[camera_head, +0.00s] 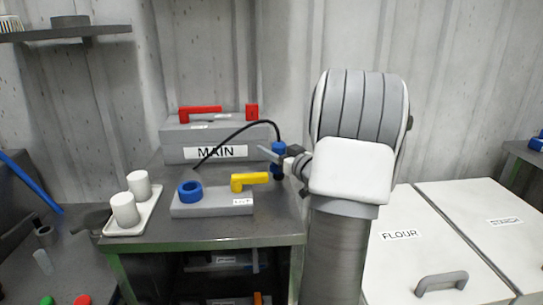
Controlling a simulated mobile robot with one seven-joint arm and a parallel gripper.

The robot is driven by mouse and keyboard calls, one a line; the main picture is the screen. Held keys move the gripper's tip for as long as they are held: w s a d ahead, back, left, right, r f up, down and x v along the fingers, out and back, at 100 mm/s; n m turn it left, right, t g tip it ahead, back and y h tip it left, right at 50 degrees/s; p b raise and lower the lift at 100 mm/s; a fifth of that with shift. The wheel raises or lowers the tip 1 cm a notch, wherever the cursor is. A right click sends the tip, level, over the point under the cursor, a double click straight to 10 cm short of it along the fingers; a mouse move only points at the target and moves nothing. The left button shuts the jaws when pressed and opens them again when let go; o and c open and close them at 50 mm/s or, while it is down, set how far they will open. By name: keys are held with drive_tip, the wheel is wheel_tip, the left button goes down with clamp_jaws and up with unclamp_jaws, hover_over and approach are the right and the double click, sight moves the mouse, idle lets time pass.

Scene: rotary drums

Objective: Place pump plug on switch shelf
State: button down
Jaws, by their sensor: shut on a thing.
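My gripper (281,158) is at the right end of the steel table (270,226), right of the grey MAIN box. It is shut on a blue plug (278,147), which I take as the pump plug. A black cable (235,132) arcs from the plug to the left across the front of the MAIN box (172,150). The fingers hide part of the plug, and I cannot tell whether it touches the table. No label marks a switch shelf. The table carries the MAIN box with red handles (200,110) and a lower grey box (215,208) with a yellow handle (249,180) and blue ring (190,189).
A white tray (112,230) with two white cups stands at the table's left. A wall shelf (100,30) holds dark objects at upper left. White FLOUR (400,260) and STARCH (490,200) lids lie at right. Narrow bare tabletop shows in front of the lower box.

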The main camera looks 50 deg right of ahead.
drive_tip(key=shift+f, duration=0.4)
drive_tip(key=shift+f, duration=0.15)
drive_tip(key=shift+c, duration=1.5)
unclamp_jaws()
drive_tip(key=shift+s+r, duration=0.15)
drive_tip(key=shift+r, duration=0.1)
drive_tip(key=s+a+p, duration=0.2)
drive_tip(key=s, duration=0.9)
drive_tip(key=shift+s, duration=0.3)
